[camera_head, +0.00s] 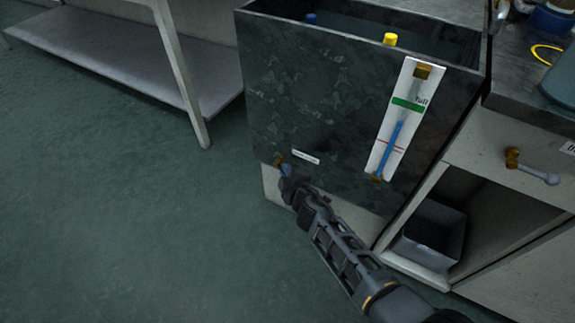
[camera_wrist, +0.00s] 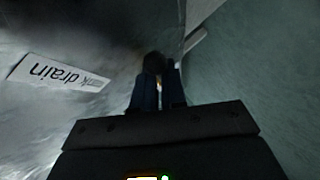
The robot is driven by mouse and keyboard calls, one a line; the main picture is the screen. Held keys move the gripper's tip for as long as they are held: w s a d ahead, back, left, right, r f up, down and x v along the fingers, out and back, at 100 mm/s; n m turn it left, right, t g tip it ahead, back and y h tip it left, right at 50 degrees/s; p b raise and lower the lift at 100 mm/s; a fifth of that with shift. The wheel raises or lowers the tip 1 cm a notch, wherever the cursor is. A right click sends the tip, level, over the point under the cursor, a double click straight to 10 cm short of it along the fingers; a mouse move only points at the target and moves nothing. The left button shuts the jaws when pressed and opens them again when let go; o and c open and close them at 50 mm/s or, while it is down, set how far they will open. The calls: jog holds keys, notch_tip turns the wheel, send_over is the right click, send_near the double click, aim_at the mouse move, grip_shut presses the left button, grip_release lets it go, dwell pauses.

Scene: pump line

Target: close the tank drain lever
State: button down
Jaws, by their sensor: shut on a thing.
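The tank (camera_head: 300,100) is a dark, mottled box with an open top. A small drain valve with a brass body (camera_head: 279,160) sits low on its front, left of a small white label (camera_head: 306,157). My gripper (camera_head: 286,175) is at this valve, shut on the drain lever, which is mostly hidden by the fingers. In the wrist view, my two dark fingers (camera_wrist: 157,92) close around a dark, shadowed part. The label reading "drain" (camera_wrist: 58,73) shows left of them. The lever's exact angle cannot be told.
A level gauge (camera_head: 405,115) with a blue column and green band is on the tank front, right of my gripper. A grey bin (camera_head: 432,228) stands below. A shelf (camera_head: 120,50) is at upper left; open floor lies left.

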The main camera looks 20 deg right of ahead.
jog(key=shift+w+d+r+p, duration=0.15)
jog(key=shift+d+r+p, duration=0.1)
jog(key=shift+p, duration=0.1)
jog(key=c, duration=1.5)
grip_release()
jog(key=shift+f, duration=0.1)
jog(key=shift+a, duration=0.1)
jog(key=shift+p+v, duration=1.75)
jog(key=shift+v, duration=2.2)
jog(key=shift+a, duration=0.1)
